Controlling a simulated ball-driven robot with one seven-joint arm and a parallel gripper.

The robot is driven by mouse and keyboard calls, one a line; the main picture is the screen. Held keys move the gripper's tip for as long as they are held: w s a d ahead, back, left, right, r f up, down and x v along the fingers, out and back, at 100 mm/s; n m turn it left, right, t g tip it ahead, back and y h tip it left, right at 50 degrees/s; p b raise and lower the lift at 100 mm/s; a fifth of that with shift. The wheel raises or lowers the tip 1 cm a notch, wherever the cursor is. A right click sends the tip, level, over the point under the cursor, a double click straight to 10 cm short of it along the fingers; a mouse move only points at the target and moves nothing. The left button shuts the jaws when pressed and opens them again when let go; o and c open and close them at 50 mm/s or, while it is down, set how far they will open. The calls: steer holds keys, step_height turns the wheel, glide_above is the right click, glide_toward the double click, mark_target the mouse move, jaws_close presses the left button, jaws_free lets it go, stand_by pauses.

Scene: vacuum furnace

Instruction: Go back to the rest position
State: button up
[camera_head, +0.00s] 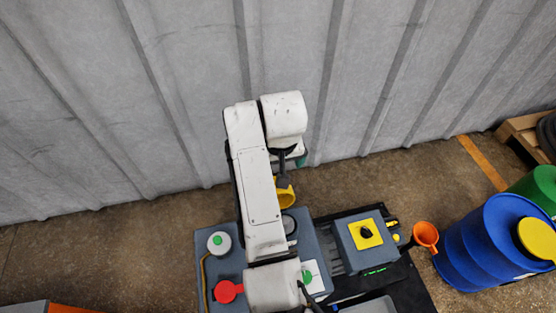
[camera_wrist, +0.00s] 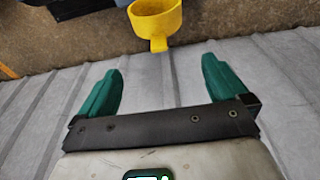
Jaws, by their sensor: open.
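My gripper (camera_wrist: 158,85) shows in the wrist view with its two green fingers spread wide apart and nothing between them. In the head view my white arm reaches out over the grey unit, and most of the gripper is hidden behind it. A yellow ring-shaped part (camera_wrist: 156,18) with a short tab lies just beyond the fingertips in the wrist view, apart from them. It also shows in the head view (camera_head: 286,197), partly covered by my arm.
A grey unit (camera_head: 215,272) with a red knob (camera_head: 228,291) sits below my arm. Beside it is a box with a yellow switch plate (camera_head: 366,234). An orange cup-like part (camera_head: 426,235) and blue drum (camera_head: 485,245) stand right. A corrugated wall (camera_head: 180,90) closes the back.

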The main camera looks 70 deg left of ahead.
stand_by(0.6)
